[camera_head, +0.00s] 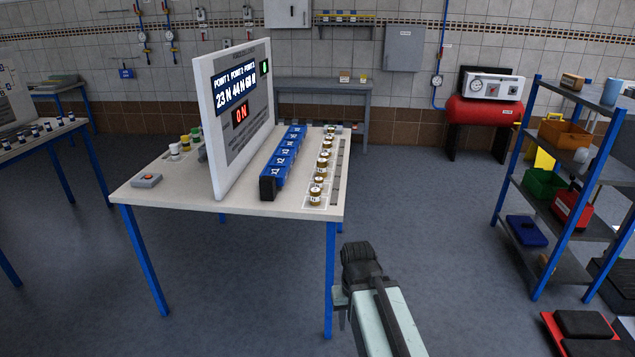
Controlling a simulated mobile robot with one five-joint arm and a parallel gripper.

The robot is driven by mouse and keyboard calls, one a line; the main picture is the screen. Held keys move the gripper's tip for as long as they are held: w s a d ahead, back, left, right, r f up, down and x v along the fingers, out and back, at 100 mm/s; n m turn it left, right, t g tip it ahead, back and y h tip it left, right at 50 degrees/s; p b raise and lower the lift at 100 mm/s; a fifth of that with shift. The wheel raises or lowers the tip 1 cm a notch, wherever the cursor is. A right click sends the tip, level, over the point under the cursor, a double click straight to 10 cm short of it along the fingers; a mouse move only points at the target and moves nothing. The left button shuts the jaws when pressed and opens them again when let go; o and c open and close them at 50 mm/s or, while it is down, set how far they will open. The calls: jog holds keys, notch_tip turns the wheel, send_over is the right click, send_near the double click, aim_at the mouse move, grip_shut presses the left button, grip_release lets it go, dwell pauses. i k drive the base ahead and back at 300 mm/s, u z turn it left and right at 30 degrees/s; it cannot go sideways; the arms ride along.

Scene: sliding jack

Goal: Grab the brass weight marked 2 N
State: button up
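Several brass weights stand upright in a row along the right side of the table (151,195), on pale labelled spots. The nearest brass weight (316,194) is close to the table's front right corner. The others run back behind it. Their markings are too small to read, so I cannot tell which is marked 2 N. My gripper (341,312) hangs low beside the table's front right leg, apart from the weights, below and in front of them. Its fingers are mostly hidden by my arm, so its opening is unclear.
A blue numbered block row (283,162) stands left of the weights, beside an upright white display board (246,140). A small grey box (146,181) lies at the table's left. A blue-framed shelf (541,189) stands right. Floor between table and shelf is clear.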

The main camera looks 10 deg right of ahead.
aim_at(319, 181)
jog(key=u, duration=0.4)
jog(key=i, duration=1.6)
jog(key=u, duration=0.55)
